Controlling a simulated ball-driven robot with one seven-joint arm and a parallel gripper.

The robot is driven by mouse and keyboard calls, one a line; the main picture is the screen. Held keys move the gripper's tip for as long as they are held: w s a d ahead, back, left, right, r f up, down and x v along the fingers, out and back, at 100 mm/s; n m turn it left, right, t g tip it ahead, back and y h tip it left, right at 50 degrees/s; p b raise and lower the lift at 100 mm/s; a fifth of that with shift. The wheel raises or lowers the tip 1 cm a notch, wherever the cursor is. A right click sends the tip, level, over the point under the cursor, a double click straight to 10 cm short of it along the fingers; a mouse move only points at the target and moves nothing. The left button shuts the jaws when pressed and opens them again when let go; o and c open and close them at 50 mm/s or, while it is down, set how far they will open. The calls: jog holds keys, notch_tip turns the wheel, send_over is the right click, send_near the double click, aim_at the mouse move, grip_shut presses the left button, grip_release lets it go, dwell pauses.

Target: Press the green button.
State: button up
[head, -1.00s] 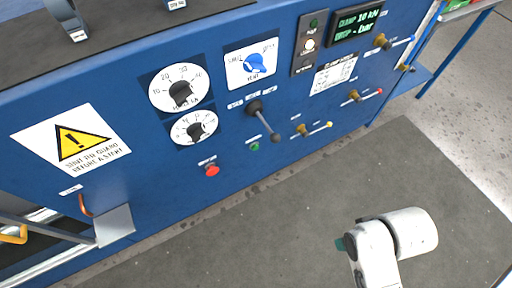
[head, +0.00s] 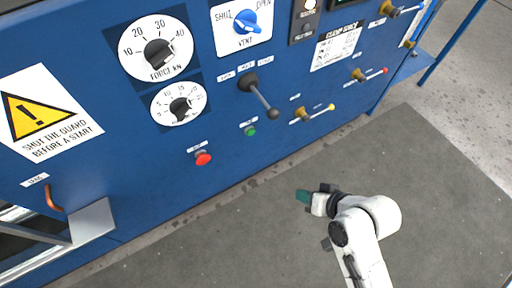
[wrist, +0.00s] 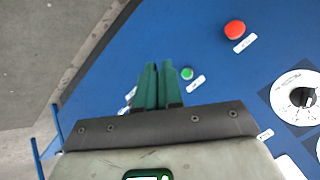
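The green button (head: 250,131) is a small round knob low on the blue panel, under a small white label. In the wrist view the green button (wrist: 187,73) shows just right of my fingertips. My gripper (head: 303,197) is in front of the panel, below and right of the button in the head view, and looks apart from it. In the wrist view my gripper (wrist: 159,64) has its two green fingers side by side, shut with nothing between them, pointing toward the panel.
A red button (head: 203,158) sits left of the green one. Dials (head: 156,50) are up left. The grey floor (head: 200,245) before the panel is clear.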

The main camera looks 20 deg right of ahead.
aim_at(251, 133)
jog(key=w+a+f+m+t+b, duration=0.1)
jog(key=w+b, duration=0.1)
jog(key=w+a+f+m+t+y+b, duration=0.1)
jog(key=w+f+b, duration=0.1)
jog(key=w+a+f+m+t+y+b, duration=0.1)
jog(key=w+f+t+b, duration=0.1)
jog(key=b, duration=0.1)
jog(key=shift+w+a+f, duration=0.2)
jog(key=shift+w+a, duration=0.15)
grip_shut()
jog(key=w+f+m+t+b, duration=0.4)
jog(key=w+m+t+b, duration=0.2)
jog(key=m+b, duration=0.2)
jog(key=shift+d+m+h+b, duration=0.3)
jog(key=shift+m+h+b, duration=0.1)
jog(key=shift+b, duration=0.25)
jog(key=x, duration=1.2)
jog(key=shift+w, duration=0.4)
jog(key=shift+w+a, duration=0.25)
jog(key=shift+w, duration=0.35)
